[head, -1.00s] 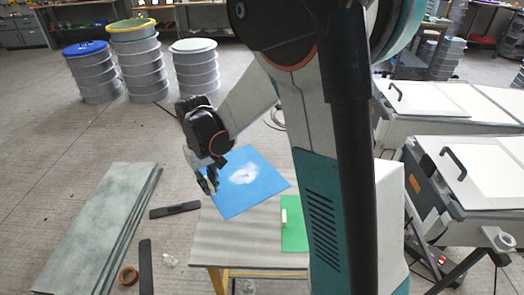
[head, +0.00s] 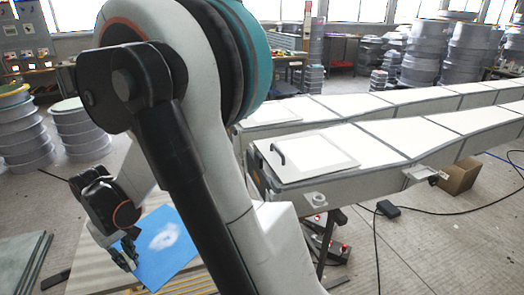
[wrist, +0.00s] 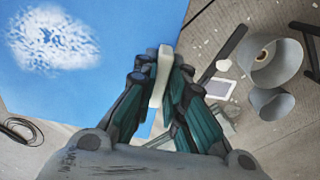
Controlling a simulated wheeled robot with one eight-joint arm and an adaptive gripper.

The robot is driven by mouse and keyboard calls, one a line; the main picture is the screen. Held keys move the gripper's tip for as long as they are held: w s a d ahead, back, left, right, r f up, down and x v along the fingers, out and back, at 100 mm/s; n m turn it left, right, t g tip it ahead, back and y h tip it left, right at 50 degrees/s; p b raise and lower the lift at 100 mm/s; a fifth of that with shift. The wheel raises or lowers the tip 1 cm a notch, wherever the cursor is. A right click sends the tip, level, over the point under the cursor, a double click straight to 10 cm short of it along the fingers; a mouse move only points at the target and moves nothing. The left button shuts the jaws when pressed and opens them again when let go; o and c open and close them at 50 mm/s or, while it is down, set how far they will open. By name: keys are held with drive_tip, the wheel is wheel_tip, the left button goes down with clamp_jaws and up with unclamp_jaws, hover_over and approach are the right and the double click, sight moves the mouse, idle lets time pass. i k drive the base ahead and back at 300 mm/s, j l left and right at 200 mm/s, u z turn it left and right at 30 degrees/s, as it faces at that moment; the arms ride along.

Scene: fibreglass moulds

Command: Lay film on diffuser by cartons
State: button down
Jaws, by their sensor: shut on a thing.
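The film is a blue sheet with a white cloudy patch (head: 166,240), at the lower left of the head view. It also fills the upper left of the wrist view (wrist: 115,22). My gripper (head: 127,252) is at the sheet's left edge. In the wrist view my gripper (wrist: 160,82) is shut on the sheet's white grip tab (wrist: 164,58). Two long tapered pale diffuser-like bodies stand at the right: a near one (head: 392,148) and a far one (head: 345,103). A brown carton (head: 459,177) is beside the near one. My arm hides part of the left.
A handled white panel (head: 318,158) lies on the near body's left end. A black cable and box (head: 388,209) lie on the floor in front. Stacked grey rings (head: 82,130) stand at left. A work table (head: 92,275) is under the blue sheet. Open floor lies at lower right.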

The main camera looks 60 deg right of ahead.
sight(312, 151)
drive_tip(key=k+l, duration=1.45)
